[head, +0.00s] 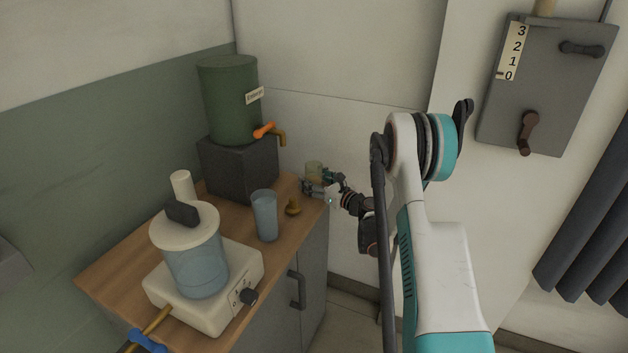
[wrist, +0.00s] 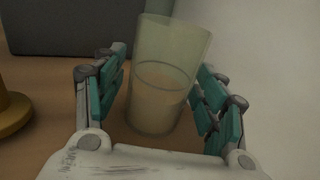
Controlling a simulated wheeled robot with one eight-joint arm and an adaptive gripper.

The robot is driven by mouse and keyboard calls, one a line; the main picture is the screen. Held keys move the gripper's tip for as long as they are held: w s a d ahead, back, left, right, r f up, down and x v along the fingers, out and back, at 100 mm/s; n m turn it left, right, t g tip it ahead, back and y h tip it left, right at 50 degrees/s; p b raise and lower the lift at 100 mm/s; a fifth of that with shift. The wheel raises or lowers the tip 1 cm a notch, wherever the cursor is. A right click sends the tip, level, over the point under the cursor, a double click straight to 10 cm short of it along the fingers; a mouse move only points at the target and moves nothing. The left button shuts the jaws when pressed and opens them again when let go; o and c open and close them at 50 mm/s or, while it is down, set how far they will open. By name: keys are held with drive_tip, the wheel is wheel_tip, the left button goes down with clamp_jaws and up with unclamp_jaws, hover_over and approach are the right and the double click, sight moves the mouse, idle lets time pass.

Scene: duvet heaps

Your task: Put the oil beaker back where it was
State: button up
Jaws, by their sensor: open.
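The oil beaker (head: 314,170) is a clear, pale yellowish glass, partly filled, at the back right corner of the wooden counter (head: 118,270). In the wrist view the beaker (wrist: 165,75) stands between the two teal-padded fingers of my gripper (wrist: 160,68). The fingers are spread on either side of it, with a gap showing at the left finger; whether the right finger touches it is unclear. In the head view my gripper (head: 320,185) reaches in from the right and partly hides the beaker's lower part.
A green dispenser (head: 230,100) with an orange-handled tap stands on a dark block (head: 240,167) left of the beaker. A blue cup (head: 265,215), a small brass piece (head: 293,207) and a white appliance with a lidded jar (head: 197,262) stand nearer. A wall lies close behind.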

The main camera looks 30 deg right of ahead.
drive_tip(key=shift+r, duration=0.15)
drive_tip(key=v, duration=1.2)
idle(1.1)
